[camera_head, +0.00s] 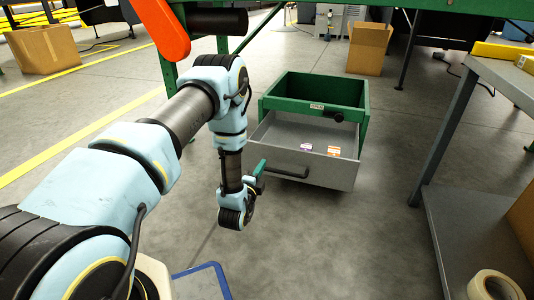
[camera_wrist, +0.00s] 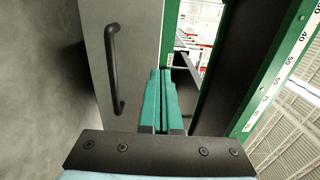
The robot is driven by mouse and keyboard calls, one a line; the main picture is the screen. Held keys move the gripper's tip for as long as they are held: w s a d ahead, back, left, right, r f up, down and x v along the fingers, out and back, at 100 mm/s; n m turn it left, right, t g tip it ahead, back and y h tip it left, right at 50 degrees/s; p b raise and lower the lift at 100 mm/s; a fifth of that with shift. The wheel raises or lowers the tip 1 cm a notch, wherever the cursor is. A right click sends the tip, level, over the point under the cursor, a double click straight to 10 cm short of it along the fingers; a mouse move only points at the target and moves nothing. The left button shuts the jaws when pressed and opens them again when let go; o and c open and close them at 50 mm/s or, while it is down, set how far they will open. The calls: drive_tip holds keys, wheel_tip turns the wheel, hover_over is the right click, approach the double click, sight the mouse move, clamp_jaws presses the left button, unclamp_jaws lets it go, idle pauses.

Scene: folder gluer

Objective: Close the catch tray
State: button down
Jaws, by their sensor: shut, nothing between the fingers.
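The catch tray is a grey drawer (camera_head: 332,172) pulled out of a green housing (camera_head: 322,88) under the machine. Its front panel has a black bar handle (camera_head: 287,172). In the wrist view the grey front panel (camera_wrist: 140,50) and its handle (camera_wrist: 113,70) are left of and beside my fingers. My gripper (camera_head: 262,167) is at the left end of the tray front, left of the handle. Its teal fingers (camera_wrist: 160,72) are shut and empty, their tips overlapping the panel's edge in the picture. I cannot tell whether they touch it.
A small purple item (camera_head: 306,147) and an orange one (camera_head: 333,151) lie in the tray. A grey-topped table (camera_head: 505,80) with a lower shelf stands at right. Cardboard boxes (camera_head: 368,50) (camera_head: 43,50) stand behind. The floor before the tray is clear.

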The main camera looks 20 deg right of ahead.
sight(273, 146)
drive_tip(key=b+x, duration=0.3)
drive_tip(key=x, duration=0.6)
drive_tip(key=shift+d+f+b, duration=0.1)
drive_tip(key=shift+d+b, duration=0.05)
drive_tip(key=shift+b, duration=0.25)
drive_tip(key=shift+w+d, duration=0.35)
